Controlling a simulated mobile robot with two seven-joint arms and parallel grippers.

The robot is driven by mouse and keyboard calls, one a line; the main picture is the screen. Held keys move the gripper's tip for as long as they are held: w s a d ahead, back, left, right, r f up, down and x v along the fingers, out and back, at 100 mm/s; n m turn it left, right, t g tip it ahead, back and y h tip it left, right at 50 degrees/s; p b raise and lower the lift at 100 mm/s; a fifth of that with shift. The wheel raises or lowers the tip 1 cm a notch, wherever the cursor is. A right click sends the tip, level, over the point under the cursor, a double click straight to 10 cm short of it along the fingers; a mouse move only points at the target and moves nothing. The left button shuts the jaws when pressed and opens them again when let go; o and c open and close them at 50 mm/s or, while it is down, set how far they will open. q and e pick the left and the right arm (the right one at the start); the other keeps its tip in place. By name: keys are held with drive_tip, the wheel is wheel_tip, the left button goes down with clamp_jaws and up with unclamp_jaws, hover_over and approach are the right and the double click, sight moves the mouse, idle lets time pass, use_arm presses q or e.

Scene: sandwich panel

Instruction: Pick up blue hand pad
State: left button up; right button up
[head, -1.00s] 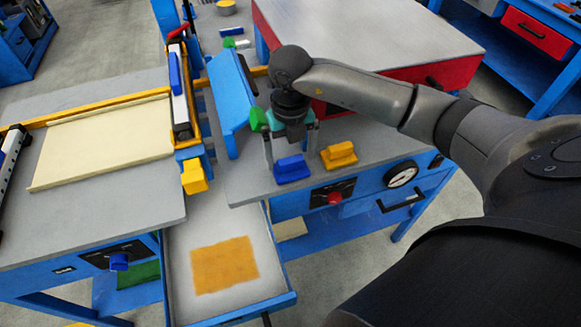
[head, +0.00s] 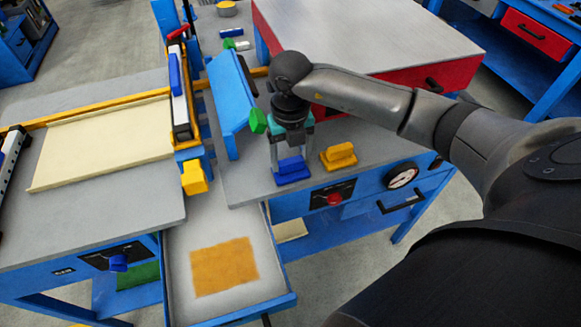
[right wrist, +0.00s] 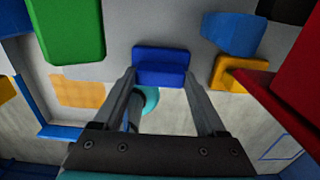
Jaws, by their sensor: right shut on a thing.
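The blue hand pad (head: 292,173) stands on the grey worktop near its front edge, in the head view. It has a flat base with a raised grip; it also shows in the right wrist view (right wrist: 160,56). My right gripper (head: 291,163) is above the pad, pointing down, with its fingers on either side of the raised grip. It is shut on the pad, which appears to rest on the worktop. In the right wrist view the fingertips (right wrist: 160,80) meet the pad's two ends. My left gripper is not in view.
A yellow hand pad (head: 339,156) stands just right of the blue one. A blue upright panel with a green knob (head: 257,121) is close on the left. An open drawer (head: 280,300) with an orange sheet (head: 223,265) juts out below. A red-sided grey table (head: 370,35) is behind.

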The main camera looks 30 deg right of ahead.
drive_tip(key=shift+r, duration=0.1)
drive_tip(key=shift+c, duration=0.3)
wheel_tip(320, 180, up, 17)
drive_tip(key=p, duration=0.2)
wheel_tip(320, 180, up, 11)
drive_tip(key=p, duration=0.4)
hover_over(290, 160)
drive_tip(key=shift+s, duration=0.1)
